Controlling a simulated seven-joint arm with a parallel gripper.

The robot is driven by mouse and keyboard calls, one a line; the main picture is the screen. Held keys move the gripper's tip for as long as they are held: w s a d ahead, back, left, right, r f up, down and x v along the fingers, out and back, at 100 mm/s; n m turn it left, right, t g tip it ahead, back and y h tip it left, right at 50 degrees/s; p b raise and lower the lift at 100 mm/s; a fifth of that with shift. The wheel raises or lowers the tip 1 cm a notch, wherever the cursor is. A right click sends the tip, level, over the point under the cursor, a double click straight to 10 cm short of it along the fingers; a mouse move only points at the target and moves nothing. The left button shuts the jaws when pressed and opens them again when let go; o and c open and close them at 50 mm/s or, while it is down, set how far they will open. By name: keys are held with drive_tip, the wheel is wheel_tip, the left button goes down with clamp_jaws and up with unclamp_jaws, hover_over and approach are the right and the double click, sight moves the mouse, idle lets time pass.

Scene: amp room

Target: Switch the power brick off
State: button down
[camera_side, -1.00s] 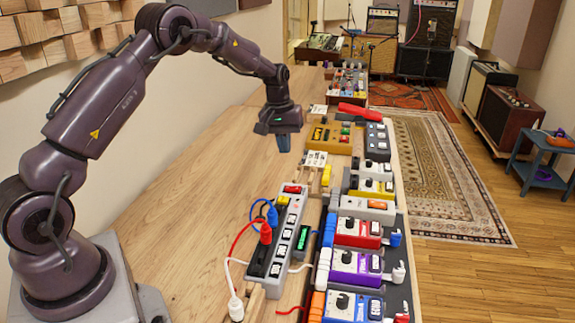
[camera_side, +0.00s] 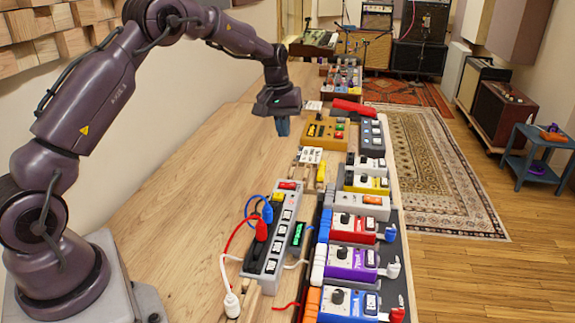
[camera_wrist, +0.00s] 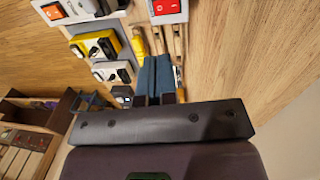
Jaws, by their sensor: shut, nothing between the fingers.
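A long grey power strip (camera_side: 254,264) lies on the wooden bench in the side view, with a red rocker (camera_side: 288,185) at its far end and several plugs at its near end. I take it for the power brick. In the wrist view the red rocker (camera_wrist: 165,7) shows at the top, on a pale housing with white marks; I cannot tell its position. My gripper (camera_side: 283,128) is shut and empty above the bench, beyond the strip's far end. Its blue fingers (camera_wrist: 155,80) point down and sit below the rocker in the wrist view.
A row of effect pedals, including a yellow one (camera_side: 326,133) and a purple one (camera_side: 350,263), runs along the right. A small dark box with a green display (camera_side: 298,234) lies beside the strip. Red, blue and white cables loop left of it. The bench's left is clear.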

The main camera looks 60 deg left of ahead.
sight(291, 185)
drive_tip(key=f, duration=0.4)
drive_tip(key=w+d+f, duration=0.1)
drive_tip(key=f, duration=0.9)
drive_tip(key=shift+w+d, duration=0.15)
drive_tip(key=shift+f, duration=0.25)
